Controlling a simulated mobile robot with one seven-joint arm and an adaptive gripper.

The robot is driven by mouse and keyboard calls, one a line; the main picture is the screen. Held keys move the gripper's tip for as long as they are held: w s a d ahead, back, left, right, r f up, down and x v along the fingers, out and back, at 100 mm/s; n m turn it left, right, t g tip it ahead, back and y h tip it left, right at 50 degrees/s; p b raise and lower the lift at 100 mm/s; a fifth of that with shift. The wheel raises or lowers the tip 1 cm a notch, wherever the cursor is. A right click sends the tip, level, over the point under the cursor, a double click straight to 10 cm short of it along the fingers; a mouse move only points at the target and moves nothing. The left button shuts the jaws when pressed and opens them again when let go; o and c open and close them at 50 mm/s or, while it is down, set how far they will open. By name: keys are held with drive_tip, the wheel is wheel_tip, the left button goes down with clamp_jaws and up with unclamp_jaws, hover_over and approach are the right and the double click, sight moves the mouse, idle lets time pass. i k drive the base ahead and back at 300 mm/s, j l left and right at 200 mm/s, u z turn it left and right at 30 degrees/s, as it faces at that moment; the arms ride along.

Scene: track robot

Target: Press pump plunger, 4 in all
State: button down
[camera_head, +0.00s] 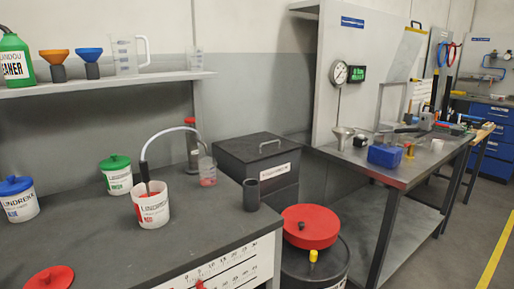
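A white bucket with red contents and lettering (151,206) stands open on the dark bench at the left. A dark upright pump part (146,174) rises from it; I cannot tell how far its plunger is up or down. A pale hose (160,134) arches from the pump towards a clear beaker (208,172) at its right, which holds some pinkish-red content. A tall bottle with a red top (191,144) stands behind the beaker, partly covered by the hose. My gripper is not in view.
Blue-lidded (18,201) and green-lidded (116,175) tubs stand left of the bucket. A red lid (49,278) lies at the bench front. A dark cup (251,194) stands near the right edge. The bench front (130,250) is mostly clear. A red-lidded drum (310,228) stands beyond.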

sight(190, 120)
drive_tip(key=i+z, duration=0.6)
drive_tip(key=i+j+z, duration=0.3)
drive_tip(key=i+j, duration=0.1)
drive_tip(key=j, duration=0.15)
drive_tip(key=i+j, duration=0.1)
drive_tip(key=j, duration=0.15)
